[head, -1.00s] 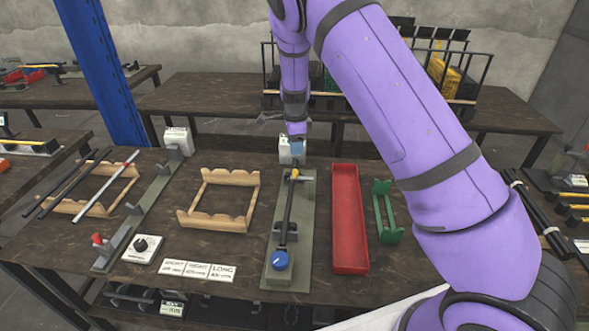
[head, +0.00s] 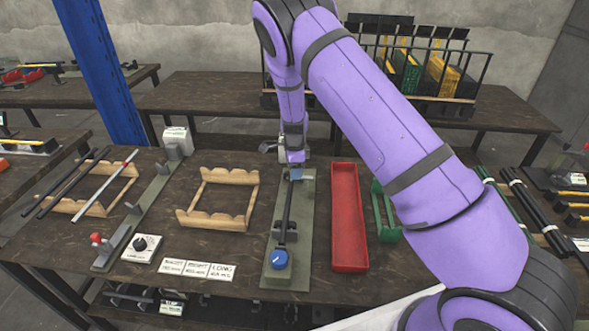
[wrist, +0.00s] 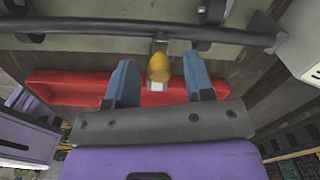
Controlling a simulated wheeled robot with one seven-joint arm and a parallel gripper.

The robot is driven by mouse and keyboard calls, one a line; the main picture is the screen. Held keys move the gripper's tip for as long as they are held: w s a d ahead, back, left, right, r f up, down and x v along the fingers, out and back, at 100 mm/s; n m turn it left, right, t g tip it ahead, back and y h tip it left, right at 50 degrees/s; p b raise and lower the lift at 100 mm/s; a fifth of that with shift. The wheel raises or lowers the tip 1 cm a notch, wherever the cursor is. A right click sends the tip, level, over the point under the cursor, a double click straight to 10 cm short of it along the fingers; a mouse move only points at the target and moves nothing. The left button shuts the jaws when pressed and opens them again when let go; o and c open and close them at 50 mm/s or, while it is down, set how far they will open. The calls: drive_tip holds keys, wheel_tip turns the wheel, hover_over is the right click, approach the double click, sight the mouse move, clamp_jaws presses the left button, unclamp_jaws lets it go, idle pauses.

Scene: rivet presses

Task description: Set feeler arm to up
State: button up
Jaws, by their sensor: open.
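The feeler arm shows in the wrist view as a short yellow-tipped piece (wrist: 159,66) with a pale end, beside a long dark rod (wrist: 110,27). My gripper (wrist: 160,78) is open, its blue fingers on either side of the yellow tip with gaps visible. In the head view my gripper (head: 296,172) is low over the far end of the grey-green fixture plate (head: 300,240) and hides the yellow tip. The dark rod (head: 287,205) runs along that plate to a blue knob (head: 280,259) at the near end.
A red tray (head: 349,220) lies just right of the fixture, with a green rack (head: 385,212) beyond it. A wooden rack (head: 217,181) stands to the left. Label cards (head: 198,269) lie in front. Bare tabletop separates the wooden rack and fixture.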

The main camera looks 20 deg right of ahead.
sight(306, 177)
clamp_jaws()
